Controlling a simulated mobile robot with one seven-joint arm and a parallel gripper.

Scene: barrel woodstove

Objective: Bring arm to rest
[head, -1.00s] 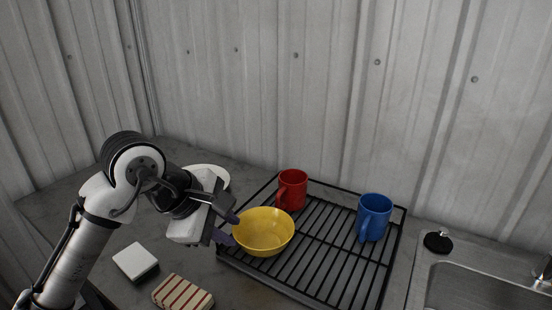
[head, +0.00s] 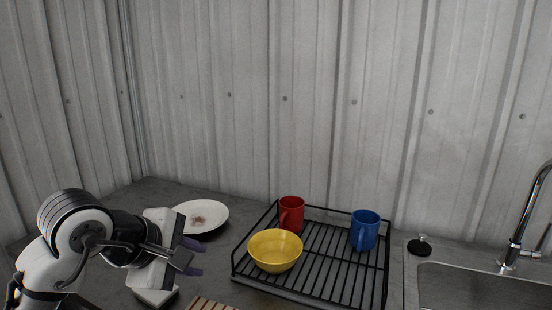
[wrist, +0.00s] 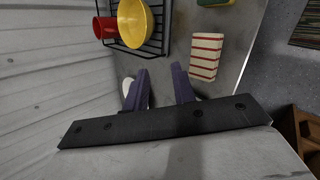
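My gripper (head: 192,257) is at the lower left in the head view, above the counter and left of the dish rack. Its two purple fingers are apart with nothing between them, as the wrist view also shows (wrist: 160,88). A yellow bowl (head: 275,251) rests on the black dish rack (head: 335,281), apart from the gripper. A red mug (head: 291,212) and a blue mug (head: 364,231) also stand on the rack.
A white plate with a reddish stain (head: 203,214) lies on the counter behind my gripper. A sink (head: 460,287) with a faucet (head: 512,250) is at right. Corrugated walls stand behind.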

